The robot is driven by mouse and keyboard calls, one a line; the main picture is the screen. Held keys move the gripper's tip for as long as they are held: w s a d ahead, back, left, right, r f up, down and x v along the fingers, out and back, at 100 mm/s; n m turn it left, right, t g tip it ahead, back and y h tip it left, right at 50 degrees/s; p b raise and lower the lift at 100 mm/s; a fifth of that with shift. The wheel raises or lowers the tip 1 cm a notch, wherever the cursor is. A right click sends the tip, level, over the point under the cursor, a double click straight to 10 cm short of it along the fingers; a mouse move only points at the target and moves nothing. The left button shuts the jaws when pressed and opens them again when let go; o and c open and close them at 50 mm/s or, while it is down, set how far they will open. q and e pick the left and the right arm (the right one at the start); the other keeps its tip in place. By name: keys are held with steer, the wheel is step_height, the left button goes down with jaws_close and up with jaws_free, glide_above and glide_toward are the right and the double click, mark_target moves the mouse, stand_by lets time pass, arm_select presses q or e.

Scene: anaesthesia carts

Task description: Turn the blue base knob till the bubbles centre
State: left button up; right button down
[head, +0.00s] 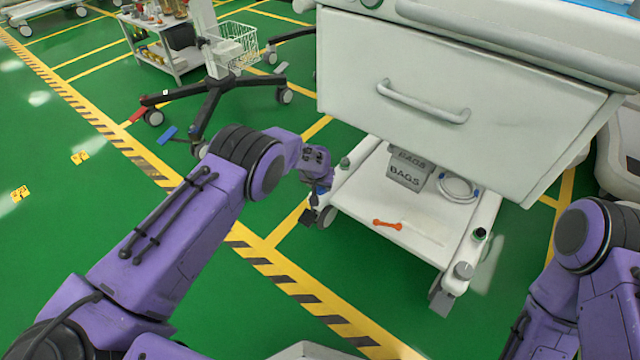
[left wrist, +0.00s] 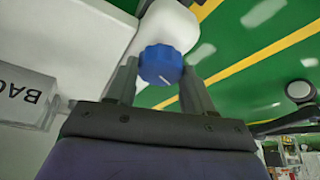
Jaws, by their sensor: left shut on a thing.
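The blue base knob (left wrist: 159,64), with a white line on its face, sits at the end of a white leg of the cart base (left wrist: 168,27) in the left wrist view. My left gripper (head: 318,198) is down at the cart's left front corner, with one finger on each side of the knob, shut on it.
The drawer front (head: 400,100) with its handle overhangs the lower shelf. A grey BAGS box (head: 406,172), a coiled tube (head: 458,188) and an orange wrench (head: 387,224) are on the shelf. Green floor lies open in front.

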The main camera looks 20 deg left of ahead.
arm_select(q)
steer(key=o, duration=1)
steer(key=p+v, duration=0.5)
steer(key=v, duration=0.5)
steer(key=shift+s+r, duration=0.1)
steer(key=shift+r, duration=0.1)
